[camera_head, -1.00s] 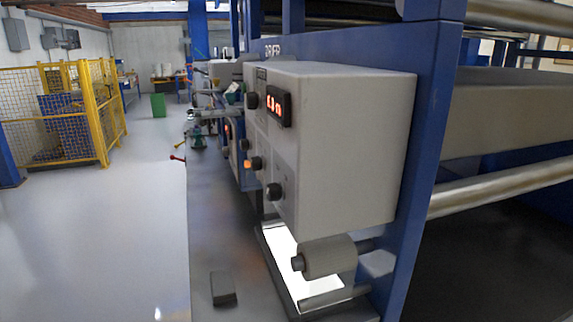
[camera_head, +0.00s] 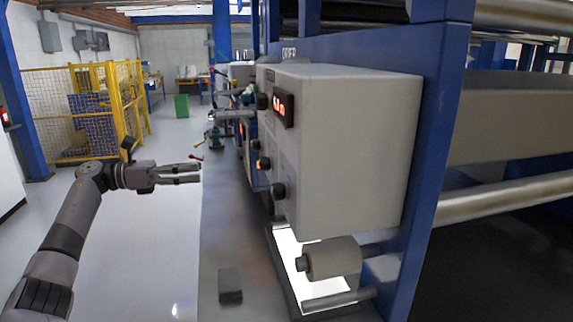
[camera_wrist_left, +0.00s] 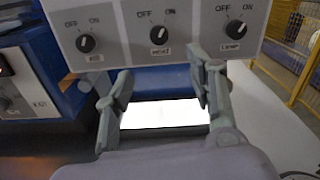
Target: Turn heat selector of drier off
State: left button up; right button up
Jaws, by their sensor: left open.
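The drier's grey control box (camera_head: 350,150) fills the middle of the head view, with a red lit display (camera_head: 283,108) and several black knobs on its left face. In the left wrist view its panel (camera_wrist_left: 122,32) shows three selectors marked OFF and ON. The middle one is the heat selector (camera_wrist_left: 159,35), labelled HEAT; its pointer seems tilted toward ON, but it is small. My left gripper (camera_head: 199,173) is open and empty, left of the box and apart from it. In the wrist view its fingers (camera_wrist_left: 160,90) are spread below the heat selector. My right gripper is not in view.
The lamp selector (camera_wrist_left: 235,29) and another selector (camera_wrist_left: 86,43) flank the heat one. A film roller (camera_head: 333,259) sits under the box. A blue frame post (camera_head: 440,130) stands to its right. The floor on the left is clear up to a yellow fence (camera_head: 110,105).

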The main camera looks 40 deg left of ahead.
aim_at(264, 164)
pick_arm(q)
jog(key=p+x, duration=0.6)
jog(key=x, duration=1)
jog(key=shift+w, duration=0.45)
jog(key=shift+d+f, duration=0.1)
jog(key=shift+f, duration=0.1)
jog(key=shift+c, duration=0.2)
jog(key=c, duration=1.1)
